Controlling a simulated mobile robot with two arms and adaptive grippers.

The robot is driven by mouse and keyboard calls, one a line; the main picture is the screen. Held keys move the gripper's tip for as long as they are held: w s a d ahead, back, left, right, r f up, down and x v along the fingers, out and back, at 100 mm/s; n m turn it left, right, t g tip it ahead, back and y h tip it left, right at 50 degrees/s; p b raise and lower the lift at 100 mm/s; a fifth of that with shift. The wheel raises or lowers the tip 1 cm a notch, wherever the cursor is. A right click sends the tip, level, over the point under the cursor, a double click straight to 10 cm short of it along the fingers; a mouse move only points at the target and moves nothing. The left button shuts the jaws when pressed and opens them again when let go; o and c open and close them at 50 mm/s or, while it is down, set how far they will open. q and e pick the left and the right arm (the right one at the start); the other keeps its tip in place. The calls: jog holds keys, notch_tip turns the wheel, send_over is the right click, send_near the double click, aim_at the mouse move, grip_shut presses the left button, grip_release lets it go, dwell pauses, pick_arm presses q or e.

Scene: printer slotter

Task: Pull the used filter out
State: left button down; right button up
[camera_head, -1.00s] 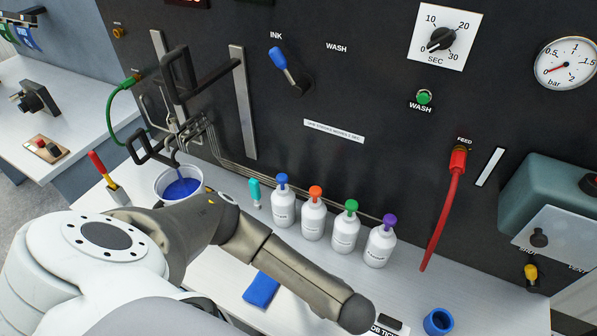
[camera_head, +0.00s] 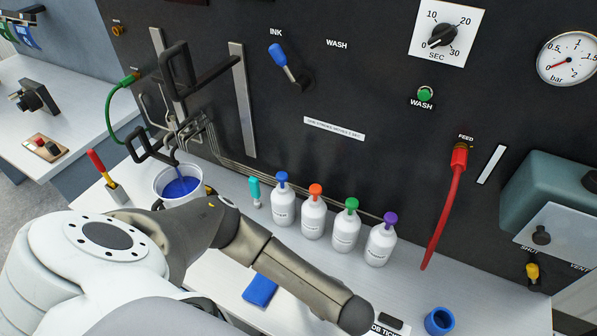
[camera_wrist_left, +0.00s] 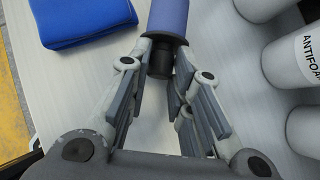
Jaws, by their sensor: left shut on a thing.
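In the left wrist view, a blue-violet cylinder (camera_wrist_left: 168,18) with a dark lower end comes in at the top middle. My left gripper (camera_wrist_left: 161,62) is shut on its dark end, with a finger on each side. Its far end is cut off by the frame, and I cannot tell whether it is the used filter. In the head view my left arm reaches in from the left over the bench, and its gripper is hidden. My right gripper is not in view.
A blue folded cloth (camera_head: 261,291) lies on the bench. Several white bottles with coloured caps (camera_head: 346,228) stand behind my arm. A blue cup (camera_head: 438,320) is at the right, a tub of blue ink (camera_head: 168,179) at the left. A red hose (camera_head: 441,222) hangs from the black panel.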

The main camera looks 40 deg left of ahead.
pick_arm(q)
jog(key=shift+f, duration=0.5)
jog(key=c, duration=1.2)
grip_release()
jog(key=shift+c, duration=0.2)
jog(key=v, duration=0.5)
jog(key=shift+w+d, duration=0.15)
jog(key=shift+d+r, duration=0.25)
jog(key=shift+r, duration=0.25)
jog(key=v, duration=0.5)
jog(key=shift+s+d+r, duration=0.2)
jog(key=shift+s+r, duration=0.05)
jog(key=shift+s, duration=0.1)
